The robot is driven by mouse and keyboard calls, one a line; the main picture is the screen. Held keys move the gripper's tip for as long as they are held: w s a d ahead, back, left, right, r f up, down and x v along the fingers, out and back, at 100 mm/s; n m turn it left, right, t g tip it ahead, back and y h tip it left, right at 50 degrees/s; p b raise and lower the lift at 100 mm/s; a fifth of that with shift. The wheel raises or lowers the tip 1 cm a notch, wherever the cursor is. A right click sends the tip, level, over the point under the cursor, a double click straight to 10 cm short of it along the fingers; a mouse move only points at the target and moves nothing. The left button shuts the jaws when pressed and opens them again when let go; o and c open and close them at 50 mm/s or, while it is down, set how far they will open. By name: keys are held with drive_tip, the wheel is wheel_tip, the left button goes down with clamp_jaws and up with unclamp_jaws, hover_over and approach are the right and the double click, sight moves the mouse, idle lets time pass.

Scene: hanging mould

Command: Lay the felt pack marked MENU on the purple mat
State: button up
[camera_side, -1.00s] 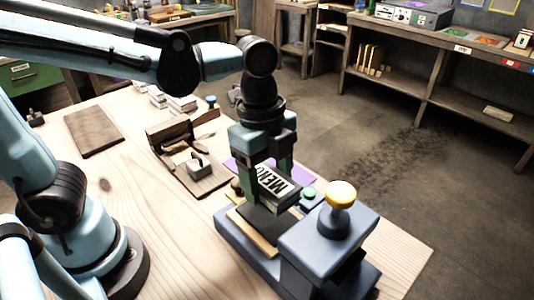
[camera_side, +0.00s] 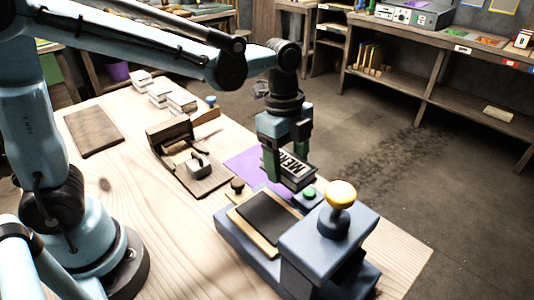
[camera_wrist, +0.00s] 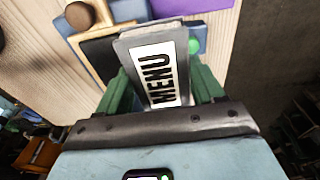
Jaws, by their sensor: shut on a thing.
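The felt pack marked MENU (camera_side: 289,170) is a grey block with a white label and black letters. My gripper (camera_side: 287,165) is shut on it and holds it in the air, tilted. In the wrist view the MENU pack (camera_wrist: 158,70) sits between the green fingers (camera_wrist: 165,88) with its label facing the camera. The purple mat (camera_side: 246,164) lies flat on the table behind and to the left of the pack in the side view. My gripper and the pack hide part of the mat. The gap between pack and mat cannot be measured here.
A blue-grey press (camera_side: 330,240) with a yellow knob (camera_side: 341,194) and dark pad (camera_side: 268,219) stands in front. A green button (camera_side: 309,194) and brown knob (camera_side: 237,185) are near it. A wooden fixture (camera_side: 190,160) and several pale stacks (camera_side: 160,95) lie left and behind.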

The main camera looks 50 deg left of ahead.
drive_tip(key=w+a+f, duration=0.2)
drive_tip(key=a, duration=0.1)
drive_tip(key=w+a+f, duration=0.2)
drive_tip(key=a, duration=0.1)
drive_tip(key=w+a+f, duration=0.2)
drive_tip(key=a, duration=0.1)
drive_tip(key=shift+f, duration=2.2)
drive_tip(key=shift+f, duration=0.15)
drive_tip(key=o, duration=1.1)
